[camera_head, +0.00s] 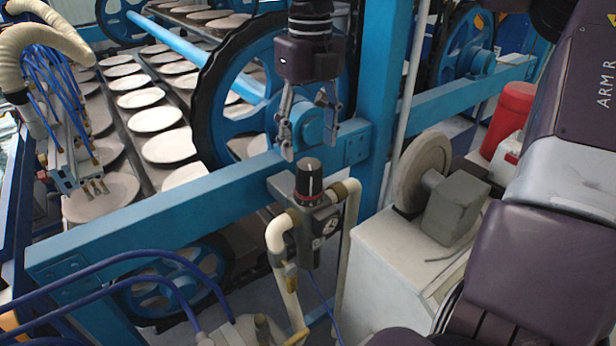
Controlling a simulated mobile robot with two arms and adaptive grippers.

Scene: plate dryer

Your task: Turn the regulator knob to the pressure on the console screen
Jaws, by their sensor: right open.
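The regulator knob (309,179) is a black ribbed cap with a white line on its front and a red ring below it. It stands upright on a dark regulator body with a round gauge (330,225) whose reading is too small to make out. My right gripper (305,153) points down with its metal fingers spread, above the knob and apart from it. Nothing is between the fingers. The console screen is not in view. My left gripper is not in view.
A blue beam (180,208) and a blue post (381,100) stand behind the regulator. Cream pipes (282,240) flank it. A grey motor (455,207) with a round disc sits on a white cabinet (380,275) at right. Plates (168,146) lie on the dryer behind.

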